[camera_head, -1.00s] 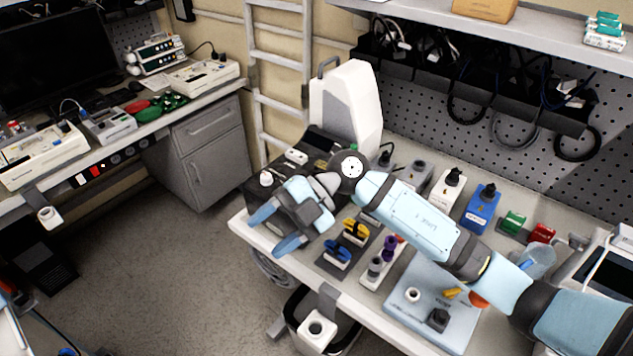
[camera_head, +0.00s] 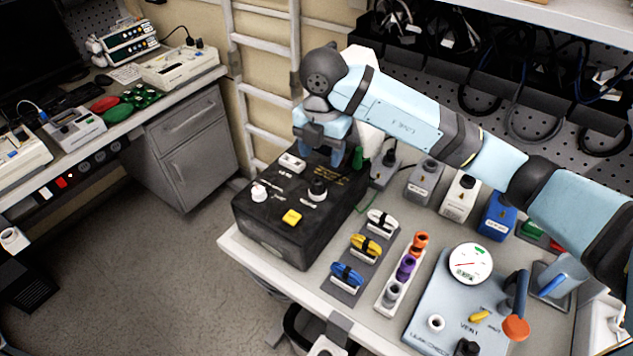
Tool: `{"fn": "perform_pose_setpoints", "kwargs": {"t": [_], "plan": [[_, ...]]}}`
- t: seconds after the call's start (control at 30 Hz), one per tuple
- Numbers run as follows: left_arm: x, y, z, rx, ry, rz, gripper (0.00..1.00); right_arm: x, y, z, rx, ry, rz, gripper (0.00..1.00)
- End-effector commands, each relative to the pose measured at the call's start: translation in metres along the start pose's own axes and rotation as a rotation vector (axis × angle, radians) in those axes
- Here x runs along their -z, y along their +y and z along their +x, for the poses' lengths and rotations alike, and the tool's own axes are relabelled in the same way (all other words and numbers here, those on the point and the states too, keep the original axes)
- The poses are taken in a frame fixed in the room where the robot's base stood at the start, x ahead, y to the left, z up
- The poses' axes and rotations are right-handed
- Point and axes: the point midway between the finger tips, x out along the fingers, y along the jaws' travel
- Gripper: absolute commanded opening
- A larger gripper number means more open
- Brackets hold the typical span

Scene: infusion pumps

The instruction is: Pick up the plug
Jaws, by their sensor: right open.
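My right gripper (camera_head: 332,150) is open over the back edge of the black box (camera_head: 272,230), with no object seen between its fingers. A small green cylinder (camera_head: 359,157) stands close to its right; I cannot tell whether they touch. A white rack (camera_head: 380,307) on the bench holds orange (camera_head: 420,241), purple (camera_head: 406,267) and grey (camera_head: 392,292) plug-like pieces. I cannot tell which piece is the plug. The space directly under the gripper is partly hidden by its fingers. My left gripper is out of view.
White, yellow and blue coiled leads (camera_head: 366,247) lie on a dark strip beside the box. A blue-grey board (camera_head: 425,320) with a gauge is at front right. Bottle-like blocks (camera_head: 460,196) line the back under my arm. A ladder (camera_head: 265,95) stands behind.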

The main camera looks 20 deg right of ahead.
Motion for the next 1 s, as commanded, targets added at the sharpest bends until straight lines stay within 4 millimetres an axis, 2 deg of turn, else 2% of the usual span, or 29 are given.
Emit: {"fn": "perform_pose_setpoints", "kwargs": {"t": [0.13,0.43,0.7,1.0], "plan": [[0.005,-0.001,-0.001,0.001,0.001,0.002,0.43,0.0,0.0,0.026,0.003,0.003,0.001,0.57],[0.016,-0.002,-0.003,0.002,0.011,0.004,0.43,0.001,0.003,0.05,0.001,0.003,-0.001,0.57],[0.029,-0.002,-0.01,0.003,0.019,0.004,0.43,0.0,0.007,0.088,0.001,0.001,0.0,0.57],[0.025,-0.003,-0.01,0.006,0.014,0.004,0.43,0.001,0.007,0.094,-0.001,0.001,-0.002,0.57]]}}
